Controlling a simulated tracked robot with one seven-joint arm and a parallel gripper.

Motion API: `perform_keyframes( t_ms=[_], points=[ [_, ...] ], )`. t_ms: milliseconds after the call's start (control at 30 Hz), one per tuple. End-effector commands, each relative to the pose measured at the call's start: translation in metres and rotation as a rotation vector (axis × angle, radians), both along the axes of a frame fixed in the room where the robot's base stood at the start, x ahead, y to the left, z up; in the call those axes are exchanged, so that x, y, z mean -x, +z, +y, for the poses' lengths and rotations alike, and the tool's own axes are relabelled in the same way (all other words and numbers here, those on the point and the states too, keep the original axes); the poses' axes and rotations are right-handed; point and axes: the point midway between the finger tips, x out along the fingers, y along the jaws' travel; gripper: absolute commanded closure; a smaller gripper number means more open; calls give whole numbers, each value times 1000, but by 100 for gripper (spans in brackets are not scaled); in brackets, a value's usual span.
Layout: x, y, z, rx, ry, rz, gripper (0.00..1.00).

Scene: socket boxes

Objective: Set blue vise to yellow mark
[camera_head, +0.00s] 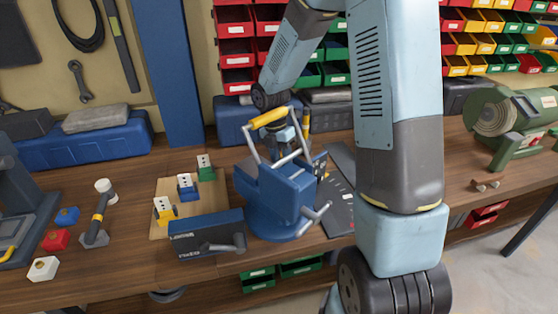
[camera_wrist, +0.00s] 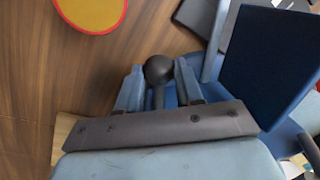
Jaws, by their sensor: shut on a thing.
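The blue vise (camera_head: 272,195) stands upright on the wooden bench, with grey bar handles at its front and a yellow grip with grey arms above it. My gripper (camera_head: 288,143) is at the vise's top rear, partly hidden by its arms. In the wrist view, my gripper (camera_wrist: 160,88) is shut on a stem with a dark round knob (camera_wrist: 159,69), beside the vise's blue body (camera_wrist: 268,62). A yellow disc with a red rim (camera_wrist: 92,12) lies flat on the bench, apart from the gripper. I cannot make out the disc in the head view.
A blue box (camera_head: 207,236) and a wooden board (camera_head: 165,222) with several coloured socket blocks stand left of the vise. A hammer (camera_head: 98,215) lies farther left. A dark panel (camera_head: 341,190) lies right of the vise. A green machine (camera_head: 510,125) stands far right.

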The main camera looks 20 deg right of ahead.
Motion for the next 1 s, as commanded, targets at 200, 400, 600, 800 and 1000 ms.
perform_keyframes(
  t_ms=[200, 400, 600, 800, 1000],
  points=[
    [-5, 2, -2, -1, -2, -14, 100],
    [-4, 2, -1, 0, -3, -10, 45],
    [-2, 1, -1, 0, -2, -7, 40],
    [-3, 6, 0, 0, -2, -7, 40],
    [-7, 34, 3, 0, -3, -9, 40]
  ],
)
